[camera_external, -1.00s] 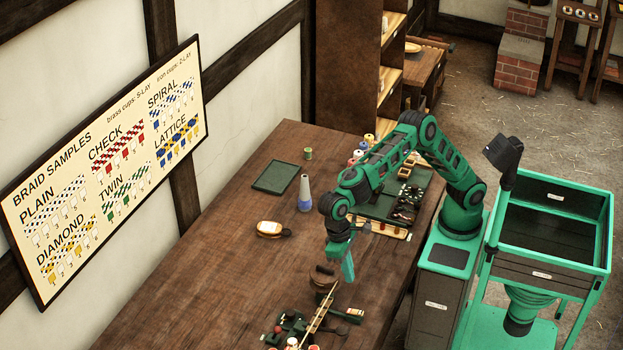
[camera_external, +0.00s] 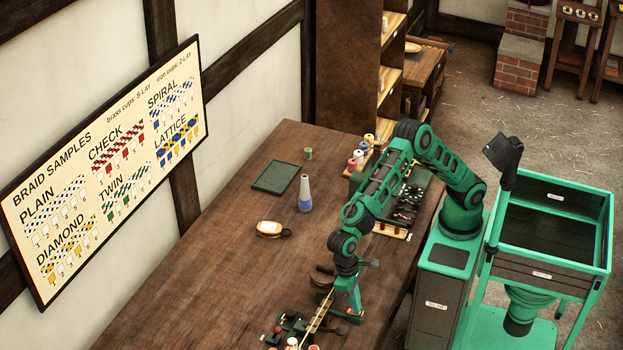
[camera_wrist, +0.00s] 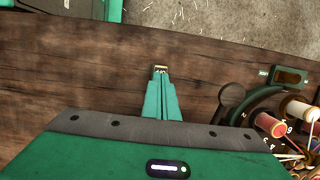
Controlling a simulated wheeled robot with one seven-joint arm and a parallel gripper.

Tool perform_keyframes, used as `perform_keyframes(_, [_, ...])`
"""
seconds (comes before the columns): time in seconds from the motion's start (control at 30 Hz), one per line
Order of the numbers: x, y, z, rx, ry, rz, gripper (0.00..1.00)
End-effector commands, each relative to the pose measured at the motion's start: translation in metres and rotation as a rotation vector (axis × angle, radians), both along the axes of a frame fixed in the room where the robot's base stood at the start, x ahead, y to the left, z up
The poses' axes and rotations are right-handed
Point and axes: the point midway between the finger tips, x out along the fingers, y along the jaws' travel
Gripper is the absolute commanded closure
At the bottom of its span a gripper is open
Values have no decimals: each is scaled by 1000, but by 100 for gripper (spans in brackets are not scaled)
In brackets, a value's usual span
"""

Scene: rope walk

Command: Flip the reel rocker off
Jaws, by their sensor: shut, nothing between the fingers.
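My gripper (camera_wrist: 160,72) is shut and empty, its narrow green fingers pointing down over the wooden bench. In the external view my gripper (camera_external: 357,310) is low by the front right part of the bench, in front of a small green box (camera_external: 346,316), which it partly hides. In the wrist view a small dark switch plate with a brass-coloured frame (camera_wrist: 290,76) sits to the right of my fingers, with a small label beside it; this looks like the reel rocker. Its tilt is too small to read. My fingertips appear apart from it in the wrist view.
A green braiding device with several bobbins (camera_wrist: 270,125) stands at the lower right of the wrist view. A round brown reel (camera_external: 321,278) is just left of my gripper. The bench middle is clear.

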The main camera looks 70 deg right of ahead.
Motion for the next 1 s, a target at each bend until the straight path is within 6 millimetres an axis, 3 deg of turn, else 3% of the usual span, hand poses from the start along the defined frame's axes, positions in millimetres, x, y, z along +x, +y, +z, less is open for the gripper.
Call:
perform_keyframes(0.57, [-2, 0, -6, 0, -10, 2, 100])
perform_keyframes(1.0, [-16, -1, -18, -6, -226, 6, 100])
